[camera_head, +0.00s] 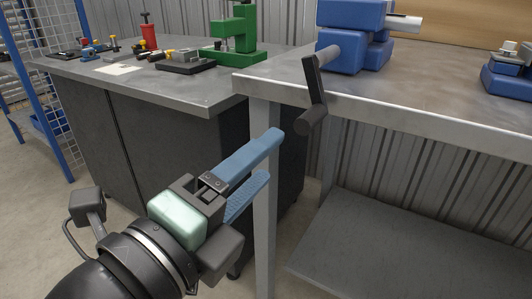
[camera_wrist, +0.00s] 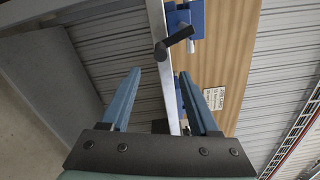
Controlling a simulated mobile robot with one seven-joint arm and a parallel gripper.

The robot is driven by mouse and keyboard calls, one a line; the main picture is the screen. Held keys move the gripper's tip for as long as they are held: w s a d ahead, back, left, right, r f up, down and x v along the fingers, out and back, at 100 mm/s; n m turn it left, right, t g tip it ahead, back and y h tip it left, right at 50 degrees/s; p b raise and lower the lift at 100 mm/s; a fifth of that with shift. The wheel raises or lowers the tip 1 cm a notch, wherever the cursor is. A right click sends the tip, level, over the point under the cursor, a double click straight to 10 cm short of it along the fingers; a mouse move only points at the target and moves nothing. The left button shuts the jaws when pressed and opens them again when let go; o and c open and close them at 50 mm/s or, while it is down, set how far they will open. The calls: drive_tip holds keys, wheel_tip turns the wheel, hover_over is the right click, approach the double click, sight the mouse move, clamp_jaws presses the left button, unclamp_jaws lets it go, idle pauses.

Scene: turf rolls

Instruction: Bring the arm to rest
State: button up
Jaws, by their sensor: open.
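My gripper (camera_head: 268,162) shows in the camera_head view with two blue fingers, held in front of the workbench's leg and below the level of its top. The fingers are apart with nothing between them. In the wrist view my gripper (camera_wrist: 158,90) is also open, its two blue fingers well spread. The arm behind it enters from the bottom left. I see no turf rolls in either view.
A metal workbench (camera_head: 262,85) with a blue vise (camera_head: 345,50) stands close ahead; the vise's dark crank handle (camera_head: 314,92) hangs over its front edge. A cabinet (camera_head: 170,140) with tools and a green press (camera_head: 240,38) stands left. A lower shelf (camera_head: 400,255) is at right.

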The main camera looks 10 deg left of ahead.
drive_tip(key=s+d+r+n+t+y+p, duration=0.1)
drive_tip(key=d+r+n+t+y+p, duration=0.15)
drive_tip(key=r+n, duration=0.6)
drive_tip(key=s+d+r+n+t+y+p, duration=0.1)
drive_tip(key=d+r+n+t+p, duration=0.2)
drive_tip(key=r+n, duration=0.6)
drive_tip(key=s+d+r+n+t+y+p, duration=0.1)
drive_tip(key=d+r+n+t+y, duration=0.15)
drive_tip(key=r+n+t, duration=0.55)
wheel_tip(320, 180, up, 40)
drive_tip(key=g+p, duration=0.3)
drive_tip(key=p, duration=3.5)
drive_tip(key=shift+w+m, duration=0.15)
drive_tip(key=shift+m, duration=0.3)
drive_tip(key=shift+f, duration=0.15)
